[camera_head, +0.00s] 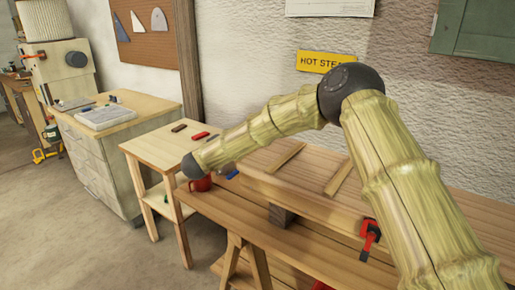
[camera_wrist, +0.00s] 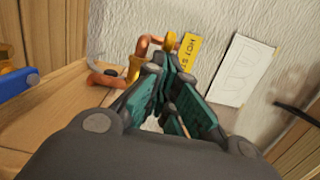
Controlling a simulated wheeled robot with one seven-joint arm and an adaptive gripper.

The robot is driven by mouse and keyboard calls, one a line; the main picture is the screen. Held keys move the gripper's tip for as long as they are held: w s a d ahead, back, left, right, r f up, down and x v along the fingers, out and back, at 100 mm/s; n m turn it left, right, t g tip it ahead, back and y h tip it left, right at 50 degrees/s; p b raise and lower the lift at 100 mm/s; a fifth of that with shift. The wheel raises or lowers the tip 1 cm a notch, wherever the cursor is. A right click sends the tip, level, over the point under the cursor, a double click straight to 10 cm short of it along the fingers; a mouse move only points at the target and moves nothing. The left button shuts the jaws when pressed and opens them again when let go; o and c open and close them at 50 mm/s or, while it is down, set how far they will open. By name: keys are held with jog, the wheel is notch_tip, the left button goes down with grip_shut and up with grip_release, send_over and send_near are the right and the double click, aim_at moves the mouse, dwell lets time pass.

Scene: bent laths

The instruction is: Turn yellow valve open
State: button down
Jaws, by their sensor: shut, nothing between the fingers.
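The yellow valve (camera_wrist: 134,69) shows in the wrist view on a copper pipe (camera_wrist: 108,80) by the wall, just left of my fingertips. Another yellow part (camera_wrist: 170,41) shows on the pipe just beyond the tips. Whether the two parts are one piece is hidden by my fingers. My gripper (camera_wrist: 167,72), with dark teal fingers, is shut and empty, its tips close to the valve. I cannot tell whether they touch it. In the head view my arm covers this area, and neither the valve nor my fingers can be made out.
A yellow HOT STEAM sign (camera_head: 326,62) hangs on the wall, with white paper (camera_wrist: 243,70) beside it. A wooden workbench (camera_head: 325,212) carries laths and a red clamp (camera_head: 369,238). A small side table (camera_head: 158,150) is at left.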

jog(key=shift+w+a+f+b, duration=0.1)
jog(key=shift+w+a+b, duration=0.15)
jog(key=shift+w+b, duration=0.55)
jog(key=shift+w+a+r+b, duration=0.1)
jog(key=shift+w+a+b, duration=0.1)
jog(key=shift+w+b, duration=0.55)
jog(key=shift+w+a+f+b, duration=0.1)
jog(key=shift+w+a+b, duration=0.15)
jog(key=shift+w+b, duration=0.5)
jog(key=shift+w, duration=0.1)
